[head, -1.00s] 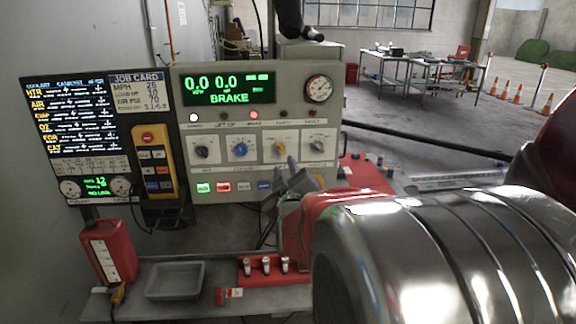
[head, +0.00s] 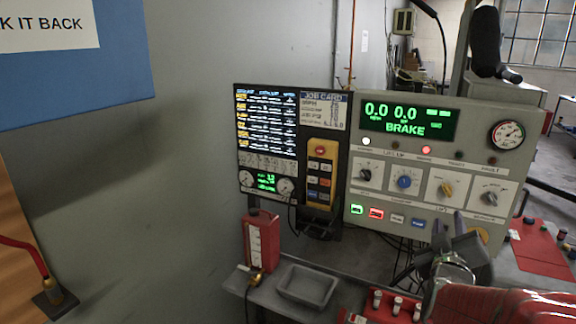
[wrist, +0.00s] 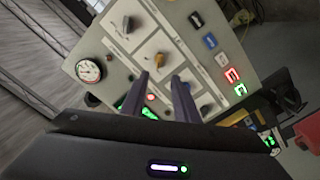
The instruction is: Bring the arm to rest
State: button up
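My gripper (head: 449,222) is at the lower right of the grey control panel (head: 468,152) in the head view, in front of its row of buttons. Its two dark fingers stand apart with nothing between them. In the wrist view my gripper (wrist: 160,77) also shows open, with the panel's knobs and gauge beyond the fingertips. I cannot tell how wide the gap to the panel is. The panel's display (head: 409,122) reads 0.0, 0.0 and BRAKE. My red and metal arm runs off at the lower right.
A yellow pendant (head: 321,173) hangs between the panel and a dark monitor (head: 267,130). A blue sign (head: 75,75) is on the left wall.

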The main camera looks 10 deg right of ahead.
jog(key=s+a+f+m+g+y, duration=0.2)
jog(key=s+a+f+g+y, duration=0.1)
jog(key=a+f, duration=0.3)
jog(key=s+a+f+m+g+y, duration=0.1)
jog(key=s+a+f+g+y, duration=0.25)
jog(key=f, duration=0.45)
jog(key=s+a+r+n+g+y, duration=0.1)
jog(key=s+a+r+y, duration=0.1)
jog(key=s+a, duration=0.4)
jog(key=s+a+r+n+g+y, duration=0.1)
jog(key=s+a, duration=0.5)
jog(key=a, duration=0.7)
jog(key=shift+s+a+r+g+y, duration=0.2)
jog(key=shift+s+r+g+y, duration=0.2)
jog(key=shift+r, duration=0.55)
jog(key=shift+w, duration=0.1)
dwell(0.6)
dwell(0.6)
